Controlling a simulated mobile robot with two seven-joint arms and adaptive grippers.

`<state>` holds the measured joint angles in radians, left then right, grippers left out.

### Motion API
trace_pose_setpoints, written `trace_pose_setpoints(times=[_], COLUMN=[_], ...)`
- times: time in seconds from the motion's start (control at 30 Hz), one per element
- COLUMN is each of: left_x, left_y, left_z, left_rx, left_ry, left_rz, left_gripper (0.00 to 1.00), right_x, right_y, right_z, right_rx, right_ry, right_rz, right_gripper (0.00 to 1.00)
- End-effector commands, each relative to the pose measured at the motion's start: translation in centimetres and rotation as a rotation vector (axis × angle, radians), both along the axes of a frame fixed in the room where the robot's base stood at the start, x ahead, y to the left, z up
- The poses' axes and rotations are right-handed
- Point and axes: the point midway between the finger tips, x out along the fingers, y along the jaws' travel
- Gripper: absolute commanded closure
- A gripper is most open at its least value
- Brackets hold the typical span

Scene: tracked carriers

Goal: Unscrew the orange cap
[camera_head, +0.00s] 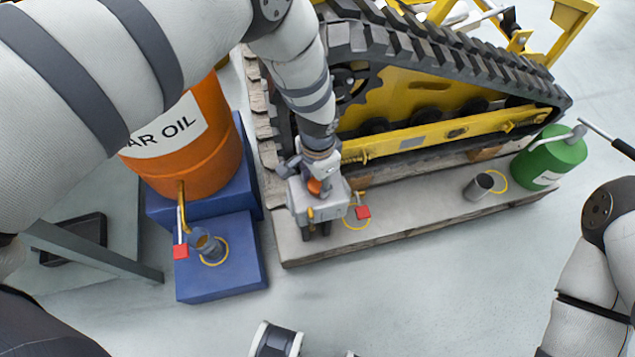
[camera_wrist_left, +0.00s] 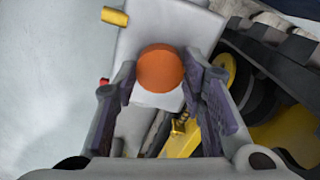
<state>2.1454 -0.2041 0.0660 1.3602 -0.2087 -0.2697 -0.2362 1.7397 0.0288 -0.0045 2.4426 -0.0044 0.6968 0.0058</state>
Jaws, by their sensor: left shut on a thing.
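The orange cap (camera_head: 318,187) sits on top of a light grey housing (camera_head: 333,205) at the front of the tracked machine. In the left wrist view the cap (camera_wrist_left: 161,68) shows as a round orange disc, with the pale housing (camera_wrist_left: 150,25) behind it. My left gripper (camera_head: 312,178) reaches down over the housing and is shut on the cap. In the left wrist view its two dark fingers stand on either side of the cap. Where the pads touch it is not clear. My right arm shows at the right edge, but its gripper is out of view.
An orange oil drum (camera_head: 205,150) stands on a blue base (camera_head: 250,170), with a spouted cup (camera_head: 208,246) on a lower blue block (camera_head: 240,275). A yellow tracked machine (camera_head: 420,90) stands behind. A green can (camera_head: 552,157) and a metal cup (camera_head: 479,187) stand on the grey slab (camera_head: 420,215).

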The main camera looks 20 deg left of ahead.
Motion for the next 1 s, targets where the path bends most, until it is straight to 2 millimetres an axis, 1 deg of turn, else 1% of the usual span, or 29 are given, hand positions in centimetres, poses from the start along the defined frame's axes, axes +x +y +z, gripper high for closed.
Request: trace_pose_setpoints(times=[0.07,0.17,0.2,0.3,0.4,0.57,0.63,0.67,0.8,0.83,0.9,1.0], left_x=[-0.02,-0.01,-0.01,-0.02,-0.02,-0.02,-0.02,-0.02,-0.14,-0.11,-0.05,-0.04], left_y=[-0.10,-0.12,-0.07,-0.06,-0.07,-0.07,-0.08,-0.08,-0.08,-0.07,-0.05,-0.07], left_z=[0.00,0.02,-0.01,-0.06,-0.05,-0.04,-0.07,-0.09,-0.26,-0.25,-0.18,-0.08], left_rx=[-0.001,0.000,0.000,0.000,-0.002,-0.003,-0.001,-0.001,0.002,0.001,0.000,-0.001], left_ry=[0.000,-0.002,-0.002,0.000,0.000,0.000,0.000,0.000,0.001,0.001,0.000,0.001], left_rz=[0.057,0.379,0.519,0.771,0.853,0.850,0.905,0.977,1.454,1.534,1.658,1.703], left_gripper=[0.90,0.90,0.90,0.90,0.90,0.90,0.90,0.90,0.90,0.90,0.90,0.90], right_x=[0.02,0.08,0.07,0.04,0.03,0.03,0.01,-0.03,-0.27,-0.31,-0.37,-0.35], right_y=[0.00,0.00,0.00,0.00,0.00,0.00,0.00,0.00,0.00,0.00,0.00,0.00], right_z=[0.03,0.15,0.14,0.06,0.04,0.05,0.01,-0.04,-0.50,-0.58,-0.69,-0.66], right_rx=[0.000,0.000,0.000,0.000,0.000,0.000,0.000,0.000,0.000,0.000,0.000,0.000], right_ry=[-0.001,-0.002,-0.002,-0.001,-0.001,-0.001,0.000,0.001,0.008,0.010,0.011,0.011], right_rz=[0.000,0.000,0.000,0.000,0.000,0.000,0.000,0.000,0.000,0.000,0.000,0.000], right_gripper=[0.60,0.60,0.60,0.60,0.60,0.60,0.60,0.60,0.60,0.60,0.60,0.60])
